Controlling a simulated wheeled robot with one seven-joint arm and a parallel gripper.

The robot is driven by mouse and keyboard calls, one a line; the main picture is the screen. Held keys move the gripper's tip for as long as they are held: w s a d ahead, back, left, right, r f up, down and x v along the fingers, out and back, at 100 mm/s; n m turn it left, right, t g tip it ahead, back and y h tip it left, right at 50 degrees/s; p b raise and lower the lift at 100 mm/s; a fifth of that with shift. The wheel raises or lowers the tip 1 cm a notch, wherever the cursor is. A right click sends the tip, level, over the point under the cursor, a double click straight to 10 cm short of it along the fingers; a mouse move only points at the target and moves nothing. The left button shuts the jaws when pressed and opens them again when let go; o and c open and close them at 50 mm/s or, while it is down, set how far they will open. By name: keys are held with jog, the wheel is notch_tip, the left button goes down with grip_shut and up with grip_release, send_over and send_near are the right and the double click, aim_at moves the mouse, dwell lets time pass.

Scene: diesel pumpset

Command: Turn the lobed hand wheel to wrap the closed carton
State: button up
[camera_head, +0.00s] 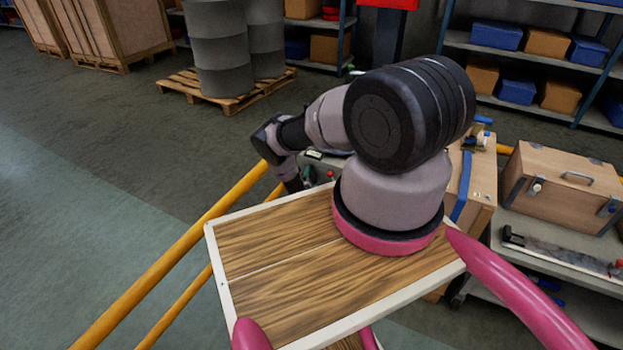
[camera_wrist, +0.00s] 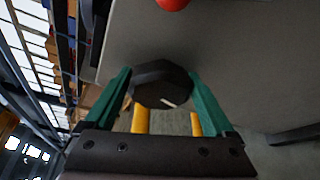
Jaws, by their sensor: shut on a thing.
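The lobed hand wheel (camera_wrist: 162,85) is dark, with a pale mark near its lower edge, in the wrist view. My gripper (camera_wrist: 160,74) has its green fingers on either side of the wheel, shut on it. In the head view my own arm hides the wheel and most of the gripper; only a bit of green finger (camera_head: 308,176) shows past the wrist. A tan carton (camera_head: 482,178) with a blue band stands behind my arm at the right, partly hidden. Its lid cannot be seen well.
A red knob (camera_head: 330,174) sits near the gripper and shows at the top of the wrist view (camera_wrist: 172,4). Yellow rails (camera_head: 190,240) run along the left. A wooden case (camera_head: 562,188) lies on a grey cart at right. Floor at left is clear.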

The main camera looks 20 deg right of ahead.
jog(key=shift+a, duration=0.1)
jog(key=o, duration=1.1)
jog(key=v, duration=1)
jog(key=shift+s+a, duration=0.2)
jog(key=shift+s, duration=0.15)
